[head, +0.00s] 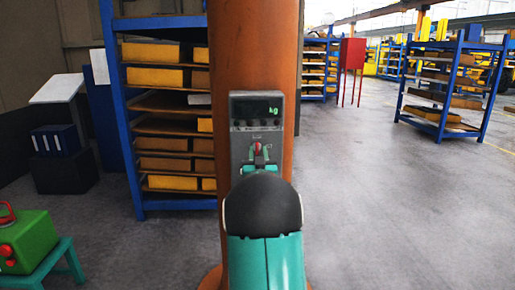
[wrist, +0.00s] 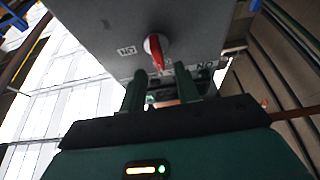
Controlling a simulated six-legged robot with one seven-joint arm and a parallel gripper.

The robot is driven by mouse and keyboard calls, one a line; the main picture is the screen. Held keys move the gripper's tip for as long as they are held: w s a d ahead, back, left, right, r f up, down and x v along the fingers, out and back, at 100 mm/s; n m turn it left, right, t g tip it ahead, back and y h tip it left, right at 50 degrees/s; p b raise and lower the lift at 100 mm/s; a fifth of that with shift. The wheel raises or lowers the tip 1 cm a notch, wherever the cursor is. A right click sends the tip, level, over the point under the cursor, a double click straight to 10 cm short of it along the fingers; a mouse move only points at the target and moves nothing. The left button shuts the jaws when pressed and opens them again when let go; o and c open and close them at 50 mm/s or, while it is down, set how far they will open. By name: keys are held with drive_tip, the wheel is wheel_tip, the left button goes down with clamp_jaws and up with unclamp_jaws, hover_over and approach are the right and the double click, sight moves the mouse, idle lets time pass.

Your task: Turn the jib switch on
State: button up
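The jib switch is a small red knob (head: 258,148) on the front of a grey control box (head: 241,141), which is mounted on an orange column (head: 250,60). In the wrist view the knob (wrist: 155,50) has a red lever with a white edge, pointing down the picture, with small white labels around it. In the head view my gripper (head: 259,164) is largely hidden by my arm.
A blue shelf rack (head: 130,130) with yellow and brown bins stands behind the column at left. A green box (head: 35,240) with a red button sits on a teal stool (head: 62,268) at lower left. A red cabinet (head: 352,54) stands farther back.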

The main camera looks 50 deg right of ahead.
sight(257, 146)
drive_tip(key=shift+x, duration=1.55)
clamp_jaws()
